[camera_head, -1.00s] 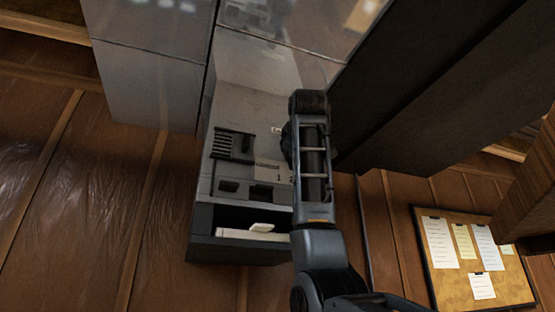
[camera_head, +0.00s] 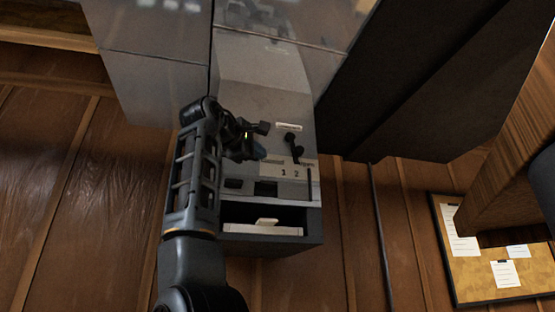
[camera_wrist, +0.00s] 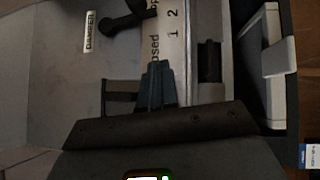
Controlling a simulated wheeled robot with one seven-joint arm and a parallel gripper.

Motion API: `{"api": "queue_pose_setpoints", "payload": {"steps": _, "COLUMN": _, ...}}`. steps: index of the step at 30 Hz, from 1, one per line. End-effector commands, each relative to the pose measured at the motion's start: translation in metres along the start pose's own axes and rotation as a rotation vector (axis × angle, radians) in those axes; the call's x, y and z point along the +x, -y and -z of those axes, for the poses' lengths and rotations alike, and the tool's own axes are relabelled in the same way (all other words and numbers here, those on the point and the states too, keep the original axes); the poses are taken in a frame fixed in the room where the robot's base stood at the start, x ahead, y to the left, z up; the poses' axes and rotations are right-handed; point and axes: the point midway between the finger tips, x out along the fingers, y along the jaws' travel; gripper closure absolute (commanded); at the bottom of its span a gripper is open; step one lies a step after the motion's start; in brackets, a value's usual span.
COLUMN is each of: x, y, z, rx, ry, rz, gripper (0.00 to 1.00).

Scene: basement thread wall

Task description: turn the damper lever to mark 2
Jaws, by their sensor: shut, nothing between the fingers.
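The damper lever (camera_head: 294,147) is black, with a pivot and a knobbed end, on the grey unit. It also shows at the top of the wrist view (camera_wrist: 124,20), partly cut off, beside the DAMPER label (camera_wrist: 90,32). The pale scale plate (camera_head: 289,172) carries marks 1 and 2. The lever's end points down towards the side of mark 2; I cannot tell whether it is exactly on it. My gripper (camera_head: 260,153) is shut and empty, left of the lever and apart from it. Its blue-grey fingertips (camera_wrist: 157,80) point at the scale plate in the wrist view.
The unit has an open compartment (camera_head: 292,215) with a white tray-like piece (camera_head: 262,229) below the scale. A large dark cabinet (camera_head: 415,75) stands out at the right. A corkboard (camera_head: 480,285) with papers hangs at lower right on the wood-panelled wall.

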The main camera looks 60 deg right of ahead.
Motion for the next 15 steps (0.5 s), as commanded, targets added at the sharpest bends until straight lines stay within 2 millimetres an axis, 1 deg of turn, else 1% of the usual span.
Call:
{"api": "queue_pose_setpoints", "payload": {"steps": 1, "x": -0.004, "y": -0.001, "z": 0.001, "rx": -0.025, "ry": 0.015, "rz": -0.005, "gripper": 1.00}}
{"api": "queue_pose_setpoints", "payload": {"steps": 3, "x": -0.006, "y": -0.001, "z": 0.001, "rx": -0.045, "ry": 0.032, "rz": -0.009, "gripper": 1.00}}
{"api": "queue_pose_setpoints", "payload": {"steps": 7, "x": 0.001, "y": -0.002, "z": -0.001, "rx": -0.055, "ry": 0.040, "rz": -0.009, "gripper": 1.00}}
{"api": "queue_pose_setpoints", "payload": {"steps": 11, "x": 0.020, "y": -0.003, "z": -0.002, "rx": -0.054, "ry": 0.042, "rz": -0.009, "gripper": 1.00}}
{"api": "queue_pose_setpoints", "payload": {"steps": 15, "x": 0.048, "y": -0.004, "z": -0.003, "rx": -0.055, "ry": 0.040, "rz": -0.008, "gripper": 1.00}}
